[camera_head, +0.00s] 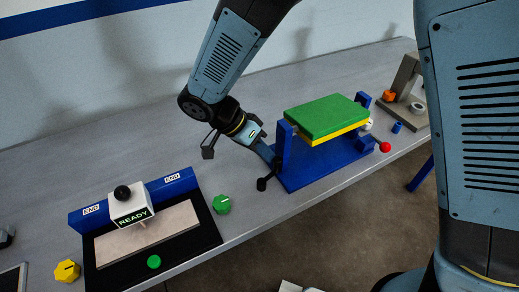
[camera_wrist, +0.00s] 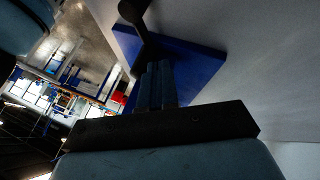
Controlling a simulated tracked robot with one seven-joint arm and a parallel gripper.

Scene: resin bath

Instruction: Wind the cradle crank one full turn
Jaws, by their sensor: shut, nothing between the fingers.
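The blue cradle (camera_head: 327,160) stands on the grey bench and holds a green and yellow slab (camera_head: 325,117) between two uprights. A black crank handle (camera_head: 262,184) sticks out low at the cradle's near left end; it also shows at the top of the wrist view (camera_wrist: 135,12). My gripper (camera_head: 270,156) is shut and empty, reaching down beside the left upright, just above the crank. In the wrist view, its closed fingers (camera_wrist: 156,85) end close to the crank arm; I cannot tell whether they touch.
At left, a black tray (camera_head: 210,229) carries a READY box (camera_head: 131,205) beside a blue END rail (camera_head: 176,187). A green knob (camera_head: 222,204) and yellow knob (camera_head: 67,271) lie near it. A grey stand (camera_head: 405,82) is at far right. The bench behind is clear.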

